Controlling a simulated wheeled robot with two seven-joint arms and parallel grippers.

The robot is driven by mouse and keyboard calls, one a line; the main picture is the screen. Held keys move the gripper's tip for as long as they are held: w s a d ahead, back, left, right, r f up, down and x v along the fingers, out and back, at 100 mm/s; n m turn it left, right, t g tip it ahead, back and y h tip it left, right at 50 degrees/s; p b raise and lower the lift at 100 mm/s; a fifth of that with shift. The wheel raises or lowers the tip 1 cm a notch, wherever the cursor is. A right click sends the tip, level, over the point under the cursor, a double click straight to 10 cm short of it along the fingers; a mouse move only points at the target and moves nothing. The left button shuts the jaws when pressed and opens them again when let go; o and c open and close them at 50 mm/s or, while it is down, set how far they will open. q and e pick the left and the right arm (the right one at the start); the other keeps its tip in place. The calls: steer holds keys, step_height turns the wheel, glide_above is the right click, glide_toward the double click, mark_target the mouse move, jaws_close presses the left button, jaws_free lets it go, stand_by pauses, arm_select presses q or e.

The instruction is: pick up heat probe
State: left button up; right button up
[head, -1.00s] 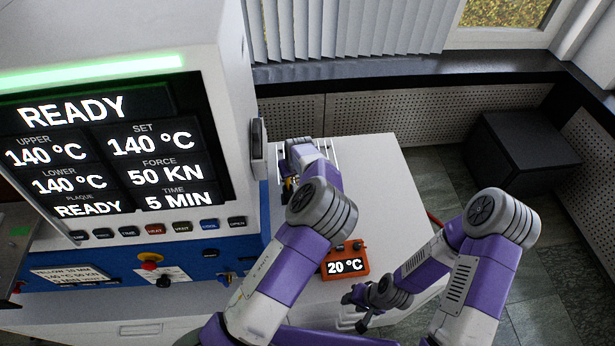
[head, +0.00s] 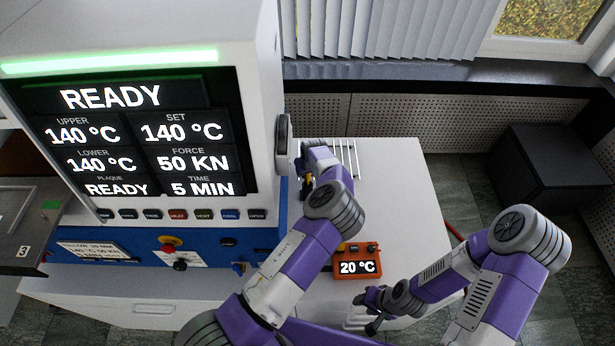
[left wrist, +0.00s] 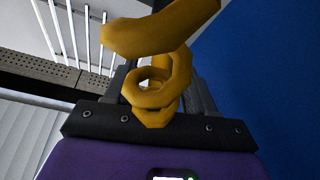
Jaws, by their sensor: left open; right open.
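A yellow thing with a curled, looped part (left wrist: 160,85) fills the middle of the left wrist view, in front of and between my left gripper's jaws. It looks like the heat probe's handle or cord, but I cannot tell which. Only a small yellow bit (head: 308,180) shows in the head view. My left gripper (head: 304,190) is open beside the press, mostly hidden by its own wrist. An orange meter (head: 358,262) reading 20 °C sits on the white bench, right of my left forearm. My right gripper (head: 366,314) is open and empty at the bench's front edge.
The press (head: 225,110), showing READY and 140 °C, stands close left of my left gripper. A white wire rack (head: 346,157) is just behind that gripper. The white bench top (head: 400,190) is clear on the right. A dark box (head: 555,165) stands on the floor beyond.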

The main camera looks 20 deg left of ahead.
arm_select(q)
jaws_close()
steer(key=shift+r, duration=0.1)
